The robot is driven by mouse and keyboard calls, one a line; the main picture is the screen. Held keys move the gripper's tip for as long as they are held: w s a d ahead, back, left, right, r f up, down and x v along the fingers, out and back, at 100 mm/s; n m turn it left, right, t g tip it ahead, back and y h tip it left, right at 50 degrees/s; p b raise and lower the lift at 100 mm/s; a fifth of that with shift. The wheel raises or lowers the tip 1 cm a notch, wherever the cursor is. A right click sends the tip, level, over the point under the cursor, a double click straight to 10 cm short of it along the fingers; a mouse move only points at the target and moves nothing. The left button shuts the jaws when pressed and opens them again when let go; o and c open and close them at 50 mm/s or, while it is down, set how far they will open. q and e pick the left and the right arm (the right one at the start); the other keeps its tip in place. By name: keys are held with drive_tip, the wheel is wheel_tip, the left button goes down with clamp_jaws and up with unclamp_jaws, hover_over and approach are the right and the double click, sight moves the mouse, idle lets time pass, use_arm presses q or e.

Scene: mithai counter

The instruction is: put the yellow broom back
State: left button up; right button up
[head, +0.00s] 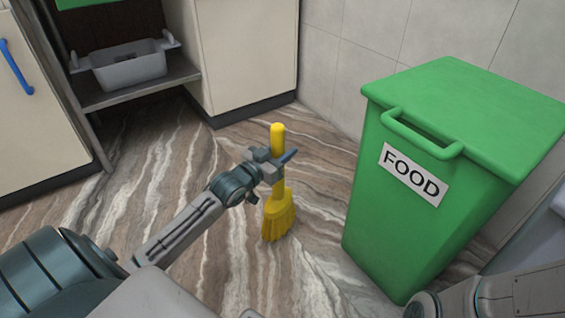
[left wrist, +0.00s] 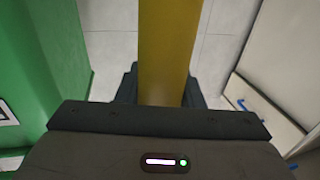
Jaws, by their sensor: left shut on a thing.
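The yellow broom (head: 279,213) is upright in the head view, with its bristles down at the floor. I cannot tell whether the bristles touch the floor. My left gripper (head: 277,165) is shut on the broom's handle, a little above the brush head. In the left wrist view the yellow handle (left wrist: 167,50) runs up through the middle, between the dark jaws (left wrist: 160,90). My right gripper is not in view; part of my right arm shows at the lower right of the head view.
A green bin (head: 385,225) marked FOOD stands right of the broom. A grey tub (head: 130,70) sits on a low shelf (head: 140,92) at the upper left, between pale cabinets (head: 245,50). The marbled floor (head: 150,165) around the broom is clear. A tiled wall (head: 350,40) stands behind.

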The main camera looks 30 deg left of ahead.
use_arm(q)
wheel_tip(320, 180, down, 3)
drive_tip(key=shift+f+b, duration=0.1)
drive_tip(key=shift+b, duration=1.15)
drive_tip(key=o, duration=1.1)
drive_tip(key=shift+f, duration=0.1)
drive_tip(key=shift+c, duration=0.2)
